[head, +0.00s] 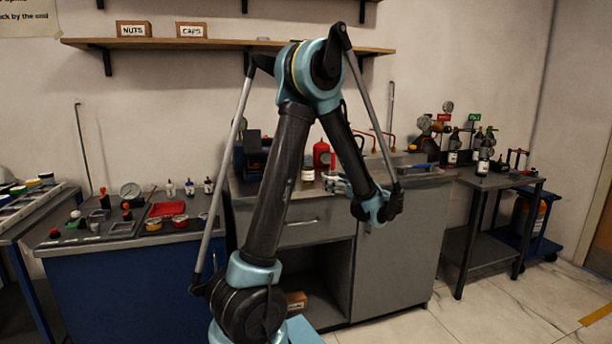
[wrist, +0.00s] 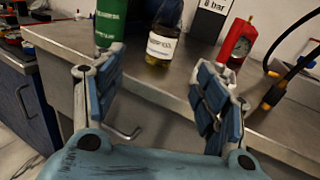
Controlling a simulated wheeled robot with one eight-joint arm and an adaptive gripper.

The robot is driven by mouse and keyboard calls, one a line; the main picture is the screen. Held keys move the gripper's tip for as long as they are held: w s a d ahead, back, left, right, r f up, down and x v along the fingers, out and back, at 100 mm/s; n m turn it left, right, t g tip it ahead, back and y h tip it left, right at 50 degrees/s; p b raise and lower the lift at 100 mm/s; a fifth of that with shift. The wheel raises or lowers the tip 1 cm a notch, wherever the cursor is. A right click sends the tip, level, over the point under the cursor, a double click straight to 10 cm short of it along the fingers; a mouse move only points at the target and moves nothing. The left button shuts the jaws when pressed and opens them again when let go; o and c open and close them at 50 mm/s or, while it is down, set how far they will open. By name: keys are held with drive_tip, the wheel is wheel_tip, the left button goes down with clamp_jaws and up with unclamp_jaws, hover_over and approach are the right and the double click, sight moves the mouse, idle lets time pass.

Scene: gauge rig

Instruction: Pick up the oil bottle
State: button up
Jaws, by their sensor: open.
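A bottle with yellowish liquid and a white label (wrist: 162,42), which I take for the oil bottle, stands upright on the grey worktop near its front edge. Its label is hard to read and its top is cut off in the wrist view.
A green container (wrist: 110,22) stands close to the bottle's left. A drawer handle (wrist: 125,130) juts out below the worktop. Several dark labelled bottles (head: 483,160) stand farther right.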

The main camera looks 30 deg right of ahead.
sight(312, 172)
drive_tip(key=w, duration=0.3)
drive_tip(key=w+a, duration=0.1)
drive_tip(key=w, duration=0.7)
drive_tip(key=shift+a, duration=0.25)
drive_tip(key=shift+w+a+r, duration=0.1)
drive_tip(key=shift+w+a, duration=0.1)
drive_tip(key=shift+w, duration=1.3)
drive_tip(key=shift+w+a+r, duration=0.1)
drive_tip(key=shift+w+a, duration=0.05)
drive_tip(key=shift+w, duration=1.3)
drive_tip(key=shift+c, duration=0.6)
drive_tip(key=c, duration=1.1)
